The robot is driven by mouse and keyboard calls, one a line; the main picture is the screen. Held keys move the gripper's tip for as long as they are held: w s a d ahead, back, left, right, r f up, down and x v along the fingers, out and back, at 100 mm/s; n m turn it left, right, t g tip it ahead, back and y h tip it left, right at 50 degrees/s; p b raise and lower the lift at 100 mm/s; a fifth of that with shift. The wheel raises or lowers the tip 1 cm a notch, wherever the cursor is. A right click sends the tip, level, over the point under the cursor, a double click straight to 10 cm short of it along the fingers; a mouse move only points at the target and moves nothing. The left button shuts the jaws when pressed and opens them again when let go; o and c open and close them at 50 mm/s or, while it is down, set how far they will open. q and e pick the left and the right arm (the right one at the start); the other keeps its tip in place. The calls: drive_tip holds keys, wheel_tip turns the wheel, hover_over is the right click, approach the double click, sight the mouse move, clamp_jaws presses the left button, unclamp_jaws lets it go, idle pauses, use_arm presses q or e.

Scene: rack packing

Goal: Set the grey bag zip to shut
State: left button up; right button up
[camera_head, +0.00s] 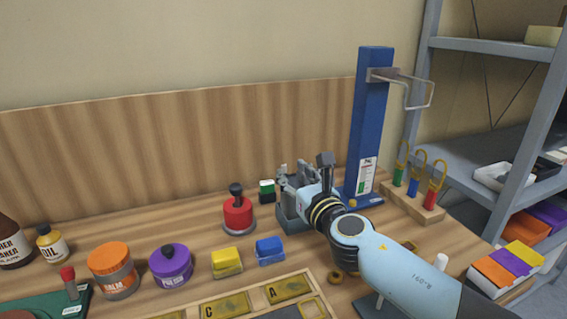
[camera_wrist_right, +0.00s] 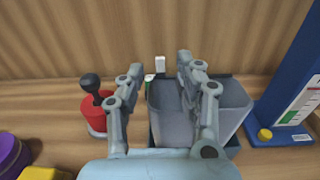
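The grey bag (camera_wrist_right: 232,100) stands on the table in the right wrist view, with its top facing the camera. In the head view, it (camera_head: 291,215) is largely hidden behind my right gripper and wrist. My right gripper (camera_wrist_right: 160,66) is open, its two fingers reaching over the bag's left part. In the head view, this gripper (camera_head: 292,173) is above the bag. A small white upright piece (camera_wrist_right: 160,64) shows between the fingertips. I cannot tell whether it belongs to the zip. How far the zip is closed cannot be made out. My left gripper is not in view.
A red pot with a black knob (camera_head: 238,214) and a green-and-white block (camera_head: 267,191) stand left of the bag. A blue post (camera_head: 370,130) with a wire hook stands close on the right. Yellow (camera_head: 227,263) and blue (camera_head: 270,250) blocks lie in front.

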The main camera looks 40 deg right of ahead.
sight(285, 166)
drive_tip(key=x, duration=0.3)
drive_tip(key=shift+w+d+f, duration=0.1)
drive_tip(key=shift+w, duration=0.2)
drive_tip(key=shift+w+d, duration=0.15)
drive_tip(key=shift+w, duration=0.7)
drive_tip(key=shift+c, duration=1.3)
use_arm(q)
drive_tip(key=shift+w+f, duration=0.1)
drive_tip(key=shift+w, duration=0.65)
use_arm(e)
clamp_jaws()
